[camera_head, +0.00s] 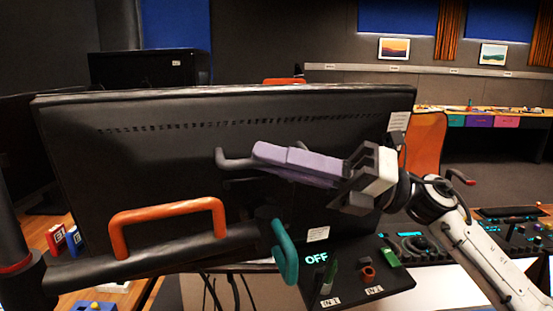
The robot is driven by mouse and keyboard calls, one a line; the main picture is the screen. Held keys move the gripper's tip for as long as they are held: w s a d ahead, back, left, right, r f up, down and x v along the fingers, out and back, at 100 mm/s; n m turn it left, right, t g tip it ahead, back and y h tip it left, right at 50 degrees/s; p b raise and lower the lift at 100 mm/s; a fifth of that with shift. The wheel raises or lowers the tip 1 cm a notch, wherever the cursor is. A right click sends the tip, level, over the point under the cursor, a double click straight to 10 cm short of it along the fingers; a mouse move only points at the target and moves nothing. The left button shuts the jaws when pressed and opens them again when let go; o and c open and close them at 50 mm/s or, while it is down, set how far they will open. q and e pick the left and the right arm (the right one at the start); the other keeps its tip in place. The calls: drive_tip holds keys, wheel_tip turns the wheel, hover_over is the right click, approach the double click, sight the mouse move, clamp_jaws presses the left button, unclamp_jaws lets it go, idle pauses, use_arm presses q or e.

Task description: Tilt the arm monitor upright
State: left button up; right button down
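The arm monitor (140,150) shows its broad black back, with a row of vents near the top edge. A lavender grip (297,163) with a dark bent bracket (234,160) at its left end lies in front of the monitor's back. My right gripper (354,178) is at the lavender grip's right end, its dark fingers close around or against it; how tightly they are shut cannot be seen. A thick black bar (175,252) with an orange handle (165,215) runs below the monitor. A teal handle (286,255) hangs at its right. My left gripper is not in view.
A black panel (340,285) with a lit "OFF" sign and small switches sits below the monitor. Consoles (415,242) with knobs stand at the right. An orange chair (425,140) is behind. A dark post (14,240) stands at the left edge.

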drive_tip(key=shift+w+r+m+p, duration=0.3)
drive_tip(key=shift+r+m+p, duration=0.2)
drive_tip(key=shift+p, duration=0.45)
drive_tip(key=shift+w+a+f+m+t+h+p, duration=0.15)
drive_tip(key=shift+w+m+t+h+p, duration=0.25)
drive_tip(key=shift+w+m+p, duration=0.45)
drive_tip(key=shift+s, duration=0.1)
drive_tip(key=c, duration=1.8)
unclamp_jaws()
drive_tip(key=shift+f, duration=0.1)
drive_tip(key=shift+a, duration=0.1)
